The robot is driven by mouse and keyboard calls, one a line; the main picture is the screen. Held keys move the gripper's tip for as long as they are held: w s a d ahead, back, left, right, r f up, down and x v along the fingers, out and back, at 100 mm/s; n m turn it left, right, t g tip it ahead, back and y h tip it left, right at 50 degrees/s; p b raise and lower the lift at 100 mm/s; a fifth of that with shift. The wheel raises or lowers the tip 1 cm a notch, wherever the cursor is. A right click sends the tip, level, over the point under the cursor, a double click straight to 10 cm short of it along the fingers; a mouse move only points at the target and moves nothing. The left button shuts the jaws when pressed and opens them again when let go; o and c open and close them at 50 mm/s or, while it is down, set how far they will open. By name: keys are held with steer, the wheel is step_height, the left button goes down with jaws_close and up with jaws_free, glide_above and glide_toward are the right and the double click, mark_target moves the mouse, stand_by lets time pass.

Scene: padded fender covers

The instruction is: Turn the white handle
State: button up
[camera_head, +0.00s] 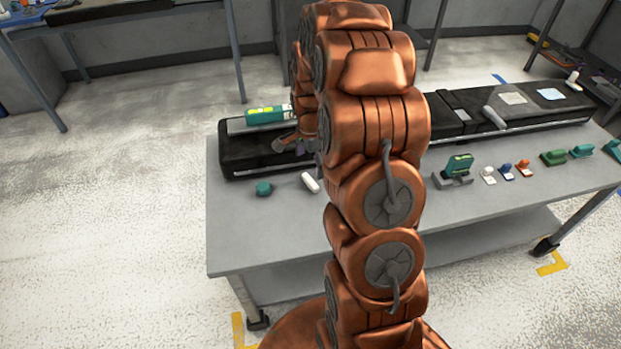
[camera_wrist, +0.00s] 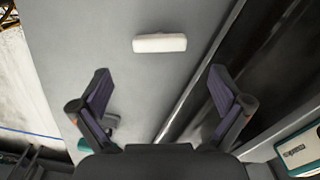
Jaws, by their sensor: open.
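A white rounded bar, which looks like the white handle (camera_head: 310,182), is on the grey table near its left end, in front of the black padded strip. In the wrist view the same white bar (camera_wrist: 160,43) lies crosswise beyond my fingertips, between their lines and apart from them. My gripper (camera_wrist: 160,78) is open with nothing between its fingers. In the head view my gripper (camera_head: 291,142) is over the black strip, partly hidden by my arm. Whether the bar is fixed to the table cannot be told.
A teal knob (camera_head: 264,188) sits left of the bar. A teal-and-white box (camera_head: 268,115) stands behind the black padded strip (camera_head: 245,152). Another white bar (camera_head: 494,117) lies farther right. Several small coloured items and a green device (camera_head: 458,165) stand on the table's right.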

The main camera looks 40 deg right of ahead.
mark_target(310, 180)
steer(key=shift+f+p, duration=0.8)
steer(key=shift+f, duration=2.7)
steer(key=c, duration=1.1)
